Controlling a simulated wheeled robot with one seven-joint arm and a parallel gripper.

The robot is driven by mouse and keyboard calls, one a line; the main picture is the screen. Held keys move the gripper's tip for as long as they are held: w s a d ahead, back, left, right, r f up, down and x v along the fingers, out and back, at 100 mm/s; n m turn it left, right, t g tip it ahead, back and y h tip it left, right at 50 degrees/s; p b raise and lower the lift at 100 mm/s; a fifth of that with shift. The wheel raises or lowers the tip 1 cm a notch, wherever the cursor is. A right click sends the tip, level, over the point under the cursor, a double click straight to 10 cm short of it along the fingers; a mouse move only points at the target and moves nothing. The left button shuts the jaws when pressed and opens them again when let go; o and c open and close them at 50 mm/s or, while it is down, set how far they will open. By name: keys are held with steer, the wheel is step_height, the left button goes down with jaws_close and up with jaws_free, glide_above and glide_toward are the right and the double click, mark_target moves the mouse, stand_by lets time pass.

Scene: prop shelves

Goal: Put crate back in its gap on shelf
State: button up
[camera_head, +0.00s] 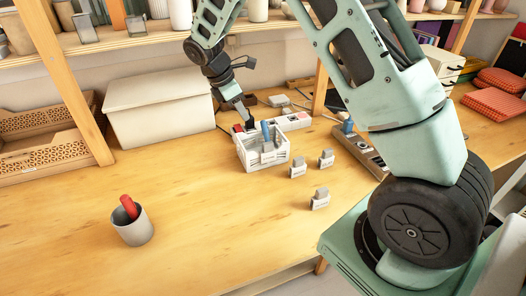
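A small white slatted crate (272,158) stands on the wooden worktop, holding a blue item (266,131) and a grey one. A bit of red shows at its back left edge. My gripper (248,123) points down at the back left side of the crate, close to its rim. The fingers are small, dark and partly hidden, so I cannot tell whether they are open or touching the crate. The upper shelf (140,39) runs along the back, crowded with pots and vases; I cannot make out a clear gap in it.
Several small grey tagged blocks (320,199) stand right of the crate. A white lidded box (160,108) is behind left, beside a wooden post (65,80). A grey cup (133,228) with a red item stands front left. A power strip (294,121) lies behind. The front middle worktop is clear.

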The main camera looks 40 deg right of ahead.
glide_toward(257, 146)
steer(key=shift+s+d+f+p, duration=0.2)
steer(key=shift+s+d, duration=0.05)
steer(key=shift+d, duration=0.15)
steer(key=shift+s+d+f+p, duration=0.15)
steer(key=shift+s+d+f, duration=0.05)
steer(key=shift+d, duration=0.2)
steer(key=shift+w+p+x, duration=0.2)
steer(key=shift+p+x, duration=0.05)
steer(key=shift+x, duration=1.05)
steer(key=shift+w+p+x, duration=0.15)
steer(key=shift+p+x, duration=0.1)
steer(key=shift+x, duration=1.1)
steer(key=shift+d, duration=0.15)
jaws_close()
